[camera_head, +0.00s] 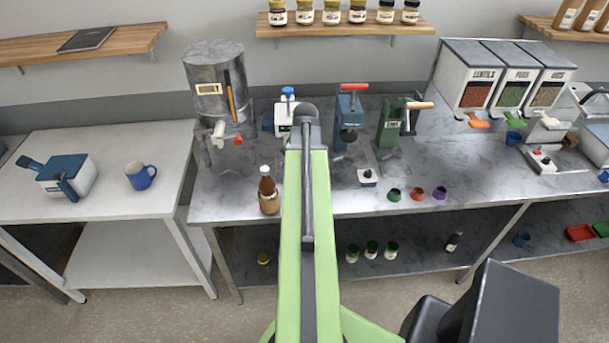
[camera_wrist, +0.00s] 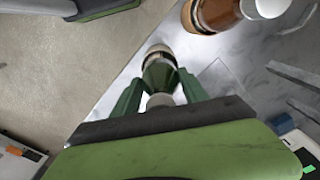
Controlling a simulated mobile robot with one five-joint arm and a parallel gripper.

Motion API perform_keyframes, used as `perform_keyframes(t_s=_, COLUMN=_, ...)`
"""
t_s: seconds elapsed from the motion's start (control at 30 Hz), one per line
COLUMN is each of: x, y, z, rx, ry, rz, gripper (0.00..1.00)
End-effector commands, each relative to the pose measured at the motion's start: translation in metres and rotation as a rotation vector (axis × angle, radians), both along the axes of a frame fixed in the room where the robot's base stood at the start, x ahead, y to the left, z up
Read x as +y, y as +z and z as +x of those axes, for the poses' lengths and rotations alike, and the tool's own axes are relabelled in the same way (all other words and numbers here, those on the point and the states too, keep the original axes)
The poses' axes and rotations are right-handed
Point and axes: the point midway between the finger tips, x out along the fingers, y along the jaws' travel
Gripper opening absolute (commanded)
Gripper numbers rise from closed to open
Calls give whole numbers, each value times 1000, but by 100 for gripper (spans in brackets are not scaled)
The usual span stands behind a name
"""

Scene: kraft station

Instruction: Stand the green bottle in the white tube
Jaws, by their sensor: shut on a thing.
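In the wrist view my gripper (camera_wrist: 160,88) has its two dark green fingers on either side of a green bottle (camera_wrist: 157,73) and is shut on it. The bottle's pale cap end faces the camera. A pale, cream-white round rim, seemingly the white tube (camera_wrist: 158,49), shows just beyond the bottle's far end, near the edge of the metal table. I cannot tell how deep the bottle sits in it. In the head view my arm hides the gripper, bottle and tube.
A brown bottle (camera_head: 266,182) stands in a tan wooden holder (camera_head: 269,205) close by; it also shows in the wrist view (camera_wrist: 217,12). A grey dispenser (camera_head: 215,90) and hand presses (camera_head: 390,125) stand behind. Small coloured cups (camera_head: 417,193) sit to the right.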

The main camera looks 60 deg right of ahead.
Motion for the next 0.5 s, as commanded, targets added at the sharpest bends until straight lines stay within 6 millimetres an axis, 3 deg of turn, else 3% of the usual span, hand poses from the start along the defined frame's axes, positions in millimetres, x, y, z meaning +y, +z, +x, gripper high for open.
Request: perform_keyframes(t_s=0.5, x=0, y=-9, z=0, rx=0, ry=0, rz=0, gripper=0)
